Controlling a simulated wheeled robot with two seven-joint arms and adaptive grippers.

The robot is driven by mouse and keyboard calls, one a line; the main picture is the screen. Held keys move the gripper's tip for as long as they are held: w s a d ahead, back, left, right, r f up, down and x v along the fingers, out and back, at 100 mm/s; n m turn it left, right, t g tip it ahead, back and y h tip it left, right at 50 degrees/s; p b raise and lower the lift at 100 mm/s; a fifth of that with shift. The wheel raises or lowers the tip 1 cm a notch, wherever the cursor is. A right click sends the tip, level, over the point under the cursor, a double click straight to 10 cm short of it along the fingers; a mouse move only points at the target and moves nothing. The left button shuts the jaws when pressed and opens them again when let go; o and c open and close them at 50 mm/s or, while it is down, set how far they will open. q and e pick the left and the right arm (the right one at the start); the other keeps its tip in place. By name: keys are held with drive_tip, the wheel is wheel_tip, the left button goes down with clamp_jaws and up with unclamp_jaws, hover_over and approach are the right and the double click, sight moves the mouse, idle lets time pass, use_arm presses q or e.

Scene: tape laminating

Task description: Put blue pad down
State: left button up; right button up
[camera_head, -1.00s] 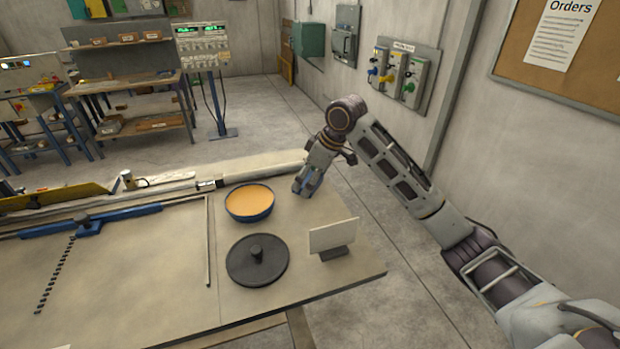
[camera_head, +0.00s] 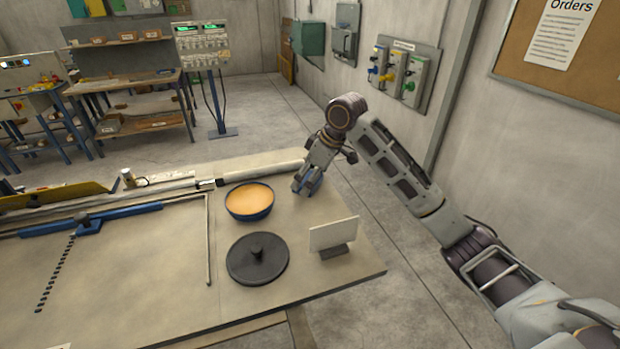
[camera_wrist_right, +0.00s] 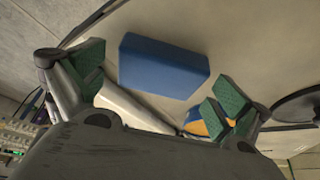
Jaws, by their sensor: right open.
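The blue pad (camera_wrist_right: 164,67) is a rectangular block lying on the table surface in the right wrist view. My right gripper (camera_wrist_right: 158,86) is open, with one green-lined finger on either side of the pad and visible gaps between them. In the head view my right gripper (camera_head: 307,187) points down at the table's right edge, just right of the bowl. Only a small blue part of the pad (camera_head: 313,181) shows there between the fingers. My left gripper is not in view.
A blue bowl with orange contents (camera_head: 250,203) stands left of the gripper. A black round lid with a knob (camera_head: 257,260) and a blank white card on a stand (camera_head: 333,236) are nearer. The table (camera_head: 300,286) ends just right of the gripper.

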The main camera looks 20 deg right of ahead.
drive_tip(key=v, duration=1.2)
drive_tip(key=shift+b, duration=0.4)
drive_tip(key=shift+w+a, duration=0.1)
drive_tip(key=shift+w, duration=0.05)
